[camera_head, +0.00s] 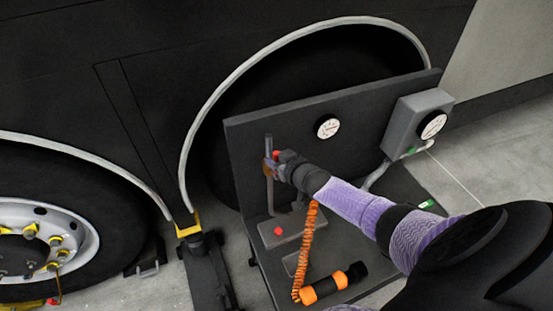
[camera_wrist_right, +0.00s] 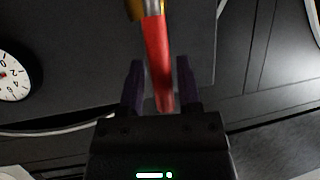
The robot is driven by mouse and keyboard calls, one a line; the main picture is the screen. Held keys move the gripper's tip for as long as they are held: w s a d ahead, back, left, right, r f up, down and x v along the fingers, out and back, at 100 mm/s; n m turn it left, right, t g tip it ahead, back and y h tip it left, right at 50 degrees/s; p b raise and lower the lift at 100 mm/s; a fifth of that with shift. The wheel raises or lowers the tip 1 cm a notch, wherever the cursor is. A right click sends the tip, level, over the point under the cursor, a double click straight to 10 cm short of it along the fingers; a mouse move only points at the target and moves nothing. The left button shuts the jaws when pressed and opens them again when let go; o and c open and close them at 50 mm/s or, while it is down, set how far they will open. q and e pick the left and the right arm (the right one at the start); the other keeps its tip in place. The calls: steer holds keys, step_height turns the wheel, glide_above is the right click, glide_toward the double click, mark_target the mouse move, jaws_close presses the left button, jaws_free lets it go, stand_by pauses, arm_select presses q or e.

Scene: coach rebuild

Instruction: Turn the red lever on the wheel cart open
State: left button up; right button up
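The red lever (camera_wrist_right: 157,60) runs down the middle of the right wrist view from a brass fitting (camera_wrist_right: 140,8) at the top. In the head view only a small red bit of the lever (camera_head: 276,153) shows at the upright grey pipe on the cart; my gripper hides the rest. The wheel cart (camera_head: 290,120) has a dark upright panel. My right gripper (camera_wrist_right: 160,88) is open, with the lever's end between its two dark fingers. Narrow gaps show on both sides, so the fingers appear not to grip it. My left gripper is not in view.
The panel bears a round gauge (camera_head: 327,126) and a grey box (camera_head: 412,115) with another gauge. An orange coiled hose (camera_head: 306,252) and an orange-black tool (camera_head: 333,284) lie low on the cart. The coach's wheel (camera_head: 60,235) and a yellow-topped stand (camera_head: 188,229) are at left.

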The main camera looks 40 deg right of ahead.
steer(key=shift+o, duration=0.7)
steer(key=shift+s+r+p, duration=0.3)
steer(key=shift+s+p, duration=0.05)
steer(key=shift+p, duration=0.1)
steer(key=p+v, duration=0.5)
steer(key=v, duration=0.4)
steer(key=shift+s+f, duration=0.1)
